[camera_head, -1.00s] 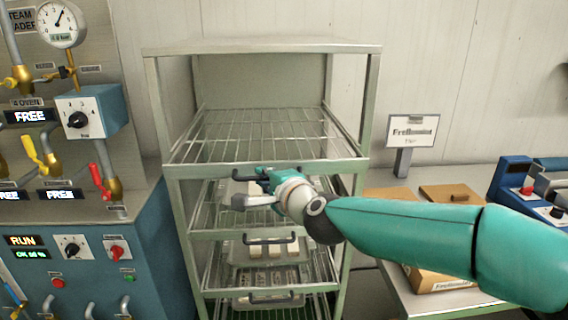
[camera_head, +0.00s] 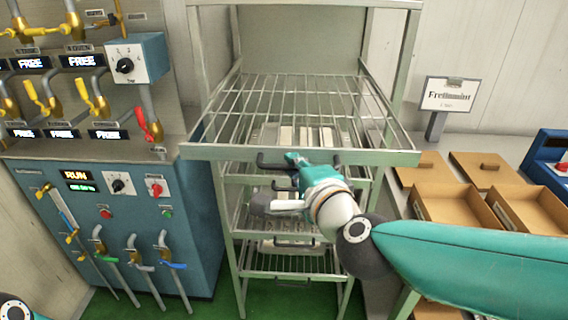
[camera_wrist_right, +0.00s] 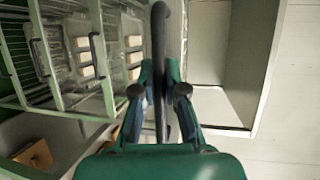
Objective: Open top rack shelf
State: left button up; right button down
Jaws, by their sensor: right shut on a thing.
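The top rack shelf (camera_head: 222,136) is a wire shelf in a grey metal rack (camera_head: 411,45). Its front rail stands out toward me, wider in view than the rack posts. A dark handle (camera_head: 265,163) hangs on the rail. My right gripper (camera_head: 292,163) is at this handle, partly hiding it. In the right wrist view, the fingers of my right gripper (camera_wrist_right: 159,95) are shut on the dark handle bar (camera_wrist_right: 160,45), which runs between them. My left gripper is not in view.
Lower shelves hold trays with pale blocks (camera_head: 290,136). A blue control panel (camera_head: 150,225) with valves and levers stands close at the left. At the right, a table holds brown boxes (camera_head: 440,200) and a sign (camera_head: 451,94). Green floor shows below.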

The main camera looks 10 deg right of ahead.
jog(key=shift+d+f, duration=0.15)
jog(key=shift+f, duration=0.05)
jog(key=c, duration=1.2)
grip_release()
jog(key=shift+d, duration=0.15)
jog(key=shift+a+r, duration=0.1)
jog(key=shift+a, duration=0.15)
jog(key=shift+d, duration=0.1)
jog(key=v, duration=1.2)
